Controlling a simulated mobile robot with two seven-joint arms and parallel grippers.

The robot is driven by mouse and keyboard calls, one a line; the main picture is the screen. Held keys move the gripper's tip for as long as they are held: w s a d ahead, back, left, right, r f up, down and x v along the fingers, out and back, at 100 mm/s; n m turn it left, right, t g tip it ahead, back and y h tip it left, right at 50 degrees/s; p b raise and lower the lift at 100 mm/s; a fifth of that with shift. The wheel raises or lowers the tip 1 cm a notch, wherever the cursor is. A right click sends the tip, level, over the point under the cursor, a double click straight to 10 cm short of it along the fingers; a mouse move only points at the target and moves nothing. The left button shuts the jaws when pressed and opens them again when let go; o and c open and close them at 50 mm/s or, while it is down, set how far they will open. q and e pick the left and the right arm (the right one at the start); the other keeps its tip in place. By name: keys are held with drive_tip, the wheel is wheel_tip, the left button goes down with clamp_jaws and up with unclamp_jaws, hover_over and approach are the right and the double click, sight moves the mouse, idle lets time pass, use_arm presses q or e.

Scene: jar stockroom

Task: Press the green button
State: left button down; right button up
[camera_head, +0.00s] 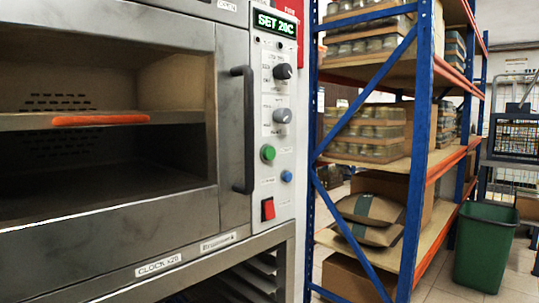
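The green button (268,153) is a round knob on the light control panel (273,120) of a steel oven, right of the oven's dark vertical handle (243,130). Below it on the panel are a small blue button (287,176) and a red rocker switch (268,209). Above it are a grey dial (282,116) and a black dial (283,71). A green-lit display (275,23) is at the top. Nothing covers the green button. Neither of my grippers shows in this view.
The oven (120,245) fills the left side, with an orange-red strip (100,119) at its inner shelf. A blue-and-orange rack (420,150) with jars and sacks stands close on the right. A green bin (485,247) stands on the floor at far right.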

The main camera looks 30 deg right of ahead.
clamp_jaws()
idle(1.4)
